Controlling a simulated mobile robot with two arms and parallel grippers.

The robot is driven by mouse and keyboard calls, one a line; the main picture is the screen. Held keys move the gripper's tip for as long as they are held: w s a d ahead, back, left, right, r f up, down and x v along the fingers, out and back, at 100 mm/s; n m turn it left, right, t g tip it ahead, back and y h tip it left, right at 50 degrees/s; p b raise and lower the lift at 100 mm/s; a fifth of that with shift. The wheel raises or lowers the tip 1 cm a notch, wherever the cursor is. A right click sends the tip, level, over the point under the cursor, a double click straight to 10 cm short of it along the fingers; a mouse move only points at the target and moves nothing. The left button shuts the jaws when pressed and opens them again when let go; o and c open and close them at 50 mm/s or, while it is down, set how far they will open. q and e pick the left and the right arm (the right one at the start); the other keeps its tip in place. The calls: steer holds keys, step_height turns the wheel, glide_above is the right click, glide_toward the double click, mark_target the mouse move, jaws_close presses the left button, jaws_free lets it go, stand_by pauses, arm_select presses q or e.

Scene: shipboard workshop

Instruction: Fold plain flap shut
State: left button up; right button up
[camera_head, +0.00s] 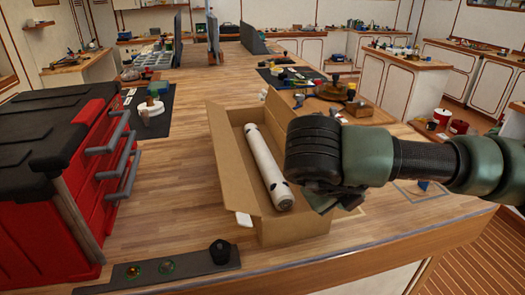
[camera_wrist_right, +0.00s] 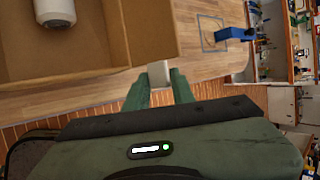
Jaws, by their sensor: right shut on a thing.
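An open cardboard box (camera_head: 292,228) stands on the wooden bench, with a white cylinder (camera_head: 268,165) lying inside; part of the cylinder shows in the right wrist view (camera_wrist_right: 55,10). A brown flap (camera_head: 222,160) rises along the box's left side, with a white tab (camera_head: 244,219) near its front end. My right gripper (camera_head: 335,203) is at the box's front right corner. In the right wrist view its fingers are shut on a small pale tab (camera_wrist_right: 160,73) at the edge of a brown cardboard panel (camera_wrist_right: 145,35). My arm hides much of the box's right side. My left gripper is not in view.
A red tool chest (camera_head: 45,190) with grey handles stands on the left. A dark strip (camera_head: 150,268) with round buttons lies at the front edge. A blue item (camera_wrist_right: 235,33) lies right of the box. Bench space left of the box is clear.

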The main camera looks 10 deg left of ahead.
steer(key=shift+s+a+r, duration=0.1)
steer(key=shift+a, duration=0.2)
jaws_close()
steer(key=shift+a+b, duration=0.35)
steer(key=shift+b, duration=0.2)
steer(key=o, duration=0.7)
jaws_free()
steer(key=shift+s, duration=0.15)
steer(key=shift+s+r, duration=0.1)
steer(key=shift+s+d+r+p, duration=0.15)
steer(key=shift+s+r+p, duration=0.25)
steer(key=shift+s+r, duration=0.85)
steer(key=shift+s+d+r+p, duration=0.1)
steer(key=shift+s+r+p, duration=0.3)
steer(key=shift+s+r, duration=0.85)
steer(key=shift+w+r, duration=0.15)
steer(key=shift+w, duration=0.05)
